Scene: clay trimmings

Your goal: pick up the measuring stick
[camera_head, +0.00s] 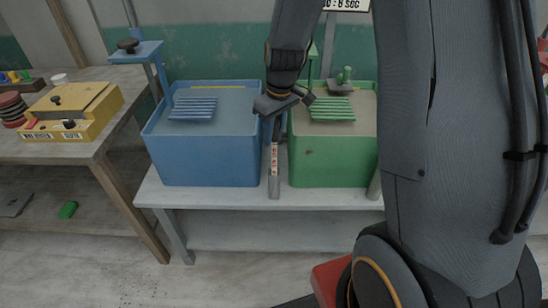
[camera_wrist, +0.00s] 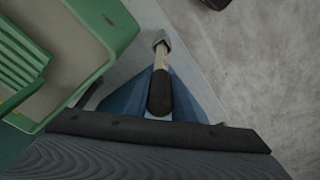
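No finger is seen pressed against the visible grip. The finger opening cannot be made out clearly.
The blue tub (camera_head: 207,158) is close on the left and the green tub (camera_head: 334,165) close on the right, so the gap is narrow. The pale bench (camera_head: 230,198) has a bare front strip. A wooden table (camera_head: 95,143) with a yellow box (camera_head: 74,111) stands left.

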